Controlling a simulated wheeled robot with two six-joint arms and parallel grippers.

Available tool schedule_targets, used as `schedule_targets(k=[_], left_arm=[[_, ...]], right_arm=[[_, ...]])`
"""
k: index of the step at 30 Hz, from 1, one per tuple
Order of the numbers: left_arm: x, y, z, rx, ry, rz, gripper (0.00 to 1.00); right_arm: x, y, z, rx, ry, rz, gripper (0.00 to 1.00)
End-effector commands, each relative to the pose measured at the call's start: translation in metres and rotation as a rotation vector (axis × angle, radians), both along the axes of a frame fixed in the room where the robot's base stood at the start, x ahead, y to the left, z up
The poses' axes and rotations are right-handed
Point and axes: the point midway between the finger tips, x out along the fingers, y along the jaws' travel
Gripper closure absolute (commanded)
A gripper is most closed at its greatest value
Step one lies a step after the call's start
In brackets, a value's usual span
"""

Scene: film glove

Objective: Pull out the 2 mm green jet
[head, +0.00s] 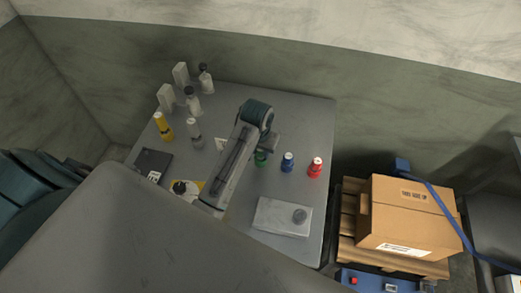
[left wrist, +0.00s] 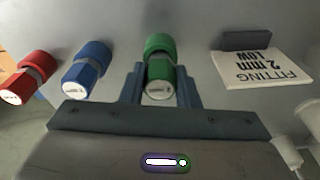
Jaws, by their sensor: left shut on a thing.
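The green jet (left wrist: 159,55) stands between the two fingers of my left gripper (left wrist: 160,88) in the left wrist view. The fingers are shut on it, one on each side. In the head view the green jet (head: 261,158) is partly hidden by my left gripper (head: 266,146). I cannot tell whether it is seated or lifted. A card (left wrist: 262,69) reading "FITTING 2 mm LOW" stands beside it. My right gripper is not in view.
A blue jet (head: 287,162) and a red jet (head: 315,168) stand in a row beside the green one. A pale block (head: 275,218) lies on the grey table (head: 310,110). Bottles, including a yellow one (head: 163,127), stand at left. A carton (head: 405,215) is off the table.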

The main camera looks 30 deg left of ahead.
Motion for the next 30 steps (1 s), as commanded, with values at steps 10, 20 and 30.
schedule_targets(k=[10, 20, 30], left_arm=[[0.000, 0.000, 0.004, 0.000, 0.000, 0.000, 0.95], [0.001, 0.000, 0.018, 0.000, -0.002, 0.000, 0.95], [0.000, 0.000, 0.031, 0.000, -0.001, 0.000, 0.95]], right_arm=[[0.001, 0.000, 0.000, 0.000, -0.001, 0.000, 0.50], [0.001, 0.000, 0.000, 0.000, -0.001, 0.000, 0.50], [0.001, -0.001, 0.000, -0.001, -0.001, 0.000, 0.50]])
